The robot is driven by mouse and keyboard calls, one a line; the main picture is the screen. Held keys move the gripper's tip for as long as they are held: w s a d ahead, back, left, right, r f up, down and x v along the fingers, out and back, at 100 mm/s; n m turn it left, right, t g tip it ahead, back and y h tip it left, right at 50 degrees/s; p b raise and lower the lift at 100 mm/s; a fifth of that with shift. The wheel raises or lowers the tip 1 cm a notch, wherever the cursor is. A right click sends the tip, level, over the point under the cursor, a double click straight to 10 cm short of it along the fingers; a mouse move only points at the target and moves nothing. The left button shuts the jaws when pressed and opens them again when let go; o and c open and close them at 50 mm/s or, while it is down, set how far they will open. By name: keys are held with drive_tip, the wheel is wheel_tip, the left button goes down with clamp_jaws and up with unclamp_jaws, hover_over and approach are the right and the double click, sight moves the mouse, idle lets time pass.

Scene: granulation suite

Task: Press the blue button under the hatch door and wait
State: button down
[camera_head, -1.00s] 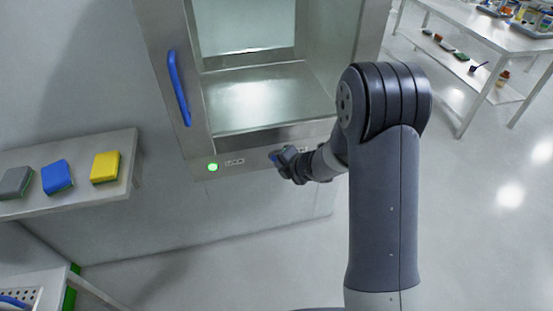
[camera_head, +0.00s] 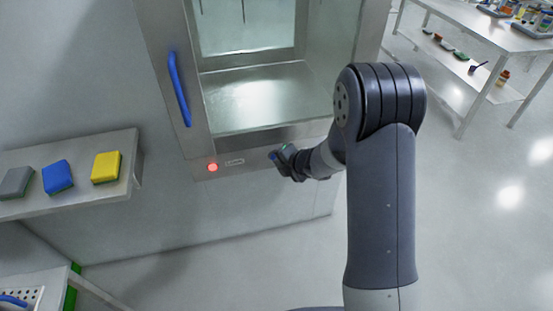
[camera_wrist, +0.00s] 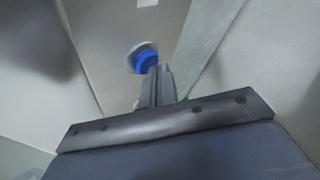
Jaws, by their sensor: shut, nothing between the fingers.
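The blue button (camera_wrist: 146,60) sits in a pale round collar, just beyond my fingertips in the wrist view. My gripper (camera_head: 281,156) is shut and empty, pointing at the panel below the hatch. Its fingers (camera_wrist: 157,80) overlap the button's lower edge in the wrist view; I cannot tell whether they touch it. The hatch (camera_head: 197,125) has a steel frame and a blue handle (camera_head: 178,88).
A wall shelf (camera_head: 120,183) at left holds a grey sponge (camera_head: 16,182), a blue sponge (camera_head: 57,176) and a yellow sponge (camera_head: 106,167). A white table (camera_head: 480,30) with bottles stands at the upper right. The floor at right is clear.

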drive_tip(key=shift+s, duration=0.1)
drive_tip(key=shift+s+d+b, duration=0.25)
drive_tip(key=shift+s+b, duration=0.35)
drive_tip(key=shift+s, duration=0.15)
drive_tip(key=shift+s, duration=0.1)
drive_tip(key=s+b, duration=0.1)
drive_tip(key=s, duration=0.1)
drive_tip(key=s+d+b, duration=0.1)
drive_tip(key=s, duration=0.1)
drive_tip(key=shift+s+d+b, duration=0.2)
drive_tip(key=shift+s+b, duration=0.1)
drive_tip(key=shift+w, duration=0.1)
idle(0.3)
